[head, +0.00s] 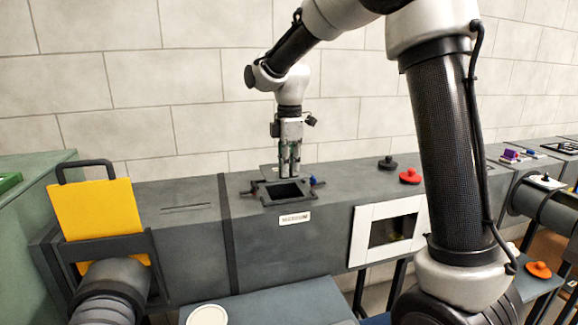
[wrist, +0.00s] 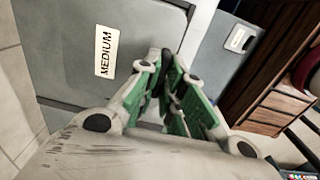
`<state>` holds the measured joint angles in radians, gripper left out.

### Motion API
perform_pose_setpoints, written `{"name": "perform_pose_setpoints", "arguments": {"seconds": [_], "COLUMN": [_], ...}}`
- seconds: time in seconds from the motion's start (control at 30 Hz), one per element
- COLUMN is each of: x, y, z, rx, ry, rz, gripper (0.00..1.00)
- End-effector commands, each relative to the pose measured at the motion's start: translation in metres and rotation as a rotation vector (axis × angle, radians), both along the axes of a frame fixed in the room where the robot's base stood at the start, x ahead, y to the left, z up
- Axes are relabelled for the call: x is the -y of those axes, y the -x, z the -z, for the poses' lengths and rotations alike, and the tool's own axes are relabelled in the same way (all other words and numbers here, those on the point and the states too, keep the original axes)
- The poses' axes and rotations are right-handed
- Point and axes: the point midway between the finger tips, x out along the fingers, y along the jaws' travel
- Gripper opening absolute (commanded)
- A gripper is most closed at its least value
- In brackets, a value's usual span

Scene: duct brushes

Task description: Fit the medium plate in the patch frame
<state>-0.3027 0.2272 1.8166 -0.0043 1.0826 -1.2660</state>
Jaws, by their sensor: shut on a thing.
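The medium plate (wrist: 65,45) is a grey sheet with a white MEDIUM label in the wrist view. My gripper (wrist: 172,90) has green finger pads and is shut on its dark handle (wrist: 167,62). In the head view my gripper (head: 289,168) points down just behind the patch frame. A grey sliver of the plate (head: 267,171) shows beside the fingertips; its gap above the duct is unclear.
A yellow panel (head: 97,215) stands in a dark holder at left. On the duct top to the right are a black knob (head: 387,162) and a red knob (head: 410,176). A white window frame (head: 361,240) is on the duct front. The brick wall (head: 190,75) is close behind.

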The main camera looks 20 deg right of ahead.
Motion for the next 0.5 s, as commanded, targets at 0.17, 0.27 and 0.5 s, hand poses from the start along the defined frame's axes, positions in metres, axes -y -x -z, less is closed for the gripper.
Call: {"name": "perform_pose_setpoints", "arguments": {"seconds": [0.17,0.27,0.5], "x": [0.0,0.0,0.0], "y": [0.0,0.0,0.0], "z": [0.002,0.005,0.021], "rx": [0.0,0.0,-0.001], "ry": [0.0,0.0,0.0], "rz": [0.0,0.0,0.0], "gripper": [0.0,0.0,0.0]}}
